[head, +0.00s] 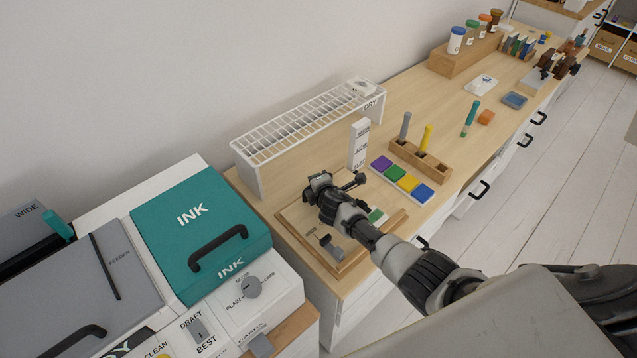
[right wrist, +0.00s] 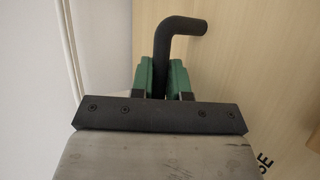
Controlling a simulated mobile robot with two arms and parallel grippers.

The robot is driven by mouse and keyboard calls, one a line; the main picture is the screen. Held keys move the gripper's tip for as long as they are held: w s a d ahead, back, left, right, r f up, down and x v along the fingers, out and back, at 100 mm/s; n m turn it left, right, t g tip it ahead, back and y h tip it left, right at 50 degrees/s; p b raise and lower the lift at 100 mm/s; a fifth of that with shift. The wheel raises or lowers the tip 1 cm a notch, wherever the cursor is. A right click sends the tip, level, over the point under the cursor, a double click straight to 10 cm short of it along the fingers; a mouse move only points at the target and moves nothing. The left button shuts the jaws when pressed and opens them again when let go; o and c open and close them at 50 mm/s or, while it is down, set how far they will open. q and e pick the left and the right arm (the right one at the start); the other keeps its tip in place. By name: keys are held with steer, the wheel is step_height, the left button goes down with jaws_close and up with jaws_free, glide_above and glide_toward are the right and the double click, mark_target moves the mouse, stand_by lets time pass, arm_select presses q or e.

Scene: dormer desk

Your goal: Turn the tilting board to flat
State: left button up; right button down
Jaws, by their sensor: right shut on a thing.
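The tilting board looks to be the wooden board (head: 387,239) with a raised rim at the near end of the desk. My arm covers much of it, so I cannot tell its tilt. A small dark lever (head: 331,243) sits on it. A white post with stacked labels (head: 358,146) stands behind it; the labels are too small to read surely. My right gripper (head: 318,184) is over the board. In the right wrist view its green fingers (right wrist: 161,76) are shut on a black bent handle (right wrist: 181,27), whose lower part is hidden. My left gripper is not in view.
A white wire rack (head: 250,176) stands behind the board. A teal INK box on a printer (head: 203,235) is at left. A tray of coloured squares (head: 401,181) and a wooden pen holder (head: 420,160) are close on the right. The floor (head: 545,220) at right is clear.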

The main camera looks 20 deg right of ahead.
steer(key=shift+s+f, duration=0.1)
steer(key=shift+f, duration=0.1)
steer(key=c, duration=1.4)
jaws_free()
steer(key=shift+f, duration=0.1)
steer(key=shift+s+a+r+p, duration=0.1)
steer(key=shift+s+r+p, duration=0.3)
steer(key=shift+p, duration=0.05)
steer(key=p+v, duration=0.2)
steer(key=v, duration=0.6)
steer(key=shift+f, duration=0.1)
steer(key=shift+v, duration=0.8)
